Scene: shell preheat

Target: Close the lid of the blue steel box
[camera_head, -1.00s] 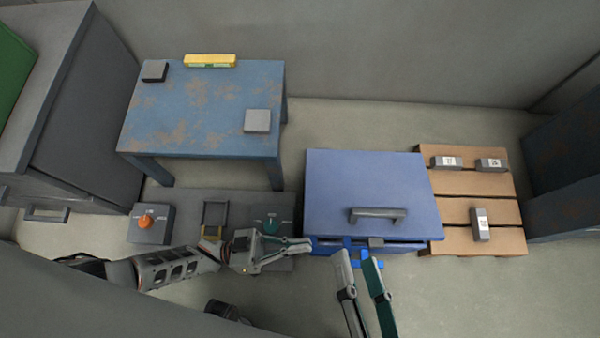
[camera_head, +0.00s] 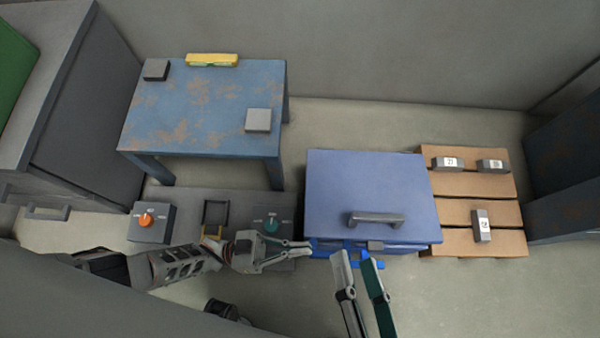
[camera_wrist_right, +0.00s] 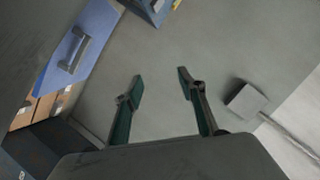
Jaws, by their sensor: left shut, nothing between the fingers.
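The blue steel box (camera_head: 340,245) stands right of centre in the head view. Its lid (camera_head: 370,180) lies over the top, with a grey handle (camera_head: 376,219) near the front edge. A dark strip shows below the lid's front edge; I cannot tell if the lid is flush. The lid also shows at the left of the right wrist view (camera_wrist_right: 62,52). My left gripper (camera_head: 308,248) is shut and empty, its tips at the box's front left corner; contact is unclear. My right gripper (camera_head: 356,257) is open and empty in front of the box.
A rusty blue table (camera_head: 200,110) stands at the back left. A grey panel with an orange knob (camera_head: 147,219) and a green knob (camera_head: 271,223) lies left of the box. A wooden pallet (camera_head: 470,212) with grey blocks is on the right. The floor at front right is clear.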

